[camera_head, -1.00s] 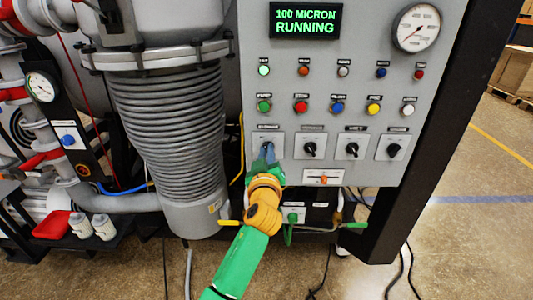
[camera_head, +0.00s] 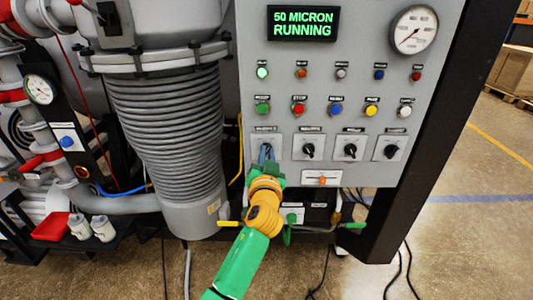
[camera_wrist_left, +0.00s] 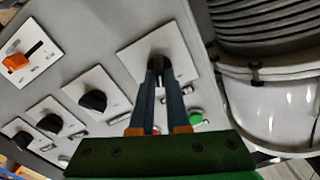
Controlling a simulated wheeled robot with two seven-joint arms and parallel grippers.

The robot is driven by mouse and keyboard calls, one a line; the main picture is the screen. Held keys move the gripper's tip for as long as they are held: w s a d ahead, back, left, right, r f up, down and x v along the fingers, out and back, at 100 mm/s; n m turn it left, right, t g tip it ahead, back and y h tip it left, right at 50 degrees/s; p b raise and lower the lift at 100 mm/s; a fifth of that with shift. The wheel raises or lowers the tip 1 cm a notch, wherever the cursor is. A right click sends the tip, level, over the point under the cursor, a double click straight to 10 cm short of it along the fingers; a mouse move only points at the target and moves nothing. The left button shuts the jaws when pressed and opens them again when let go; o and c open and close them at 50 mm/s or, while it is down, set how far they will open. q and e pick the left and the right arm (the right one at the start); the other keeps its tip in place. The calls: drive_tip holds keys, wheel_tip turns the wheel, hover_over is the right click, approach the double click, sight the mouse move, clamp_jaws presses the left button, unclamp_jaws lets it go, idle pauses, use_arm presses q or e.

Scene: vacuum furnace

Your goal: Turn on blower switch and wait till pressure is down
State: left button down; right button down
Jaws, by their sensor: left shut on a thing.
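The grey control panel (camera_head: 400,100) faces me in the head view. Its display (camera_head: 303,23) reads "50 MICRON RUNNING" in green. A row of rotary switches sits low on the panel. My left gripper (camera_head: 267,155) is at the leftmost switch; its label is too small to read for sure. In the left wrist view the two fingers (camera_wrist_left: 158,85) are shut on the black knob (camera_wrist_left: 158,66) of that switch. The other black knobs (camera_head: 308,151) stand untouched to the right. My right gripper is not in view.
A round gauge (camera_head: 414,30) is at the panel's upper right, above rows of coloured buttons (camera_head: 299,109). A ribbed grey column (camera_head: 170,120) stands close on the left. An orange slide switch (camera_head: 322,179) and green-handled valves (camera_head: 355,225) are below. Cables lie on the floor.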

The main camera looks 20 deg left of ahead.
use_arm(q)
drive_tip(key=shift+f+m, duration=0.2)
drive_tip(key=shift+m, duration=0.4)
drive_tip(key=c, duration=0.9)
unclamp_jaws()
drive_tip(key=shift+r, duration=0.1)
drive_tip(key=v, duration=0.7)
drive_tip(key=shift+b, duration=0.3)
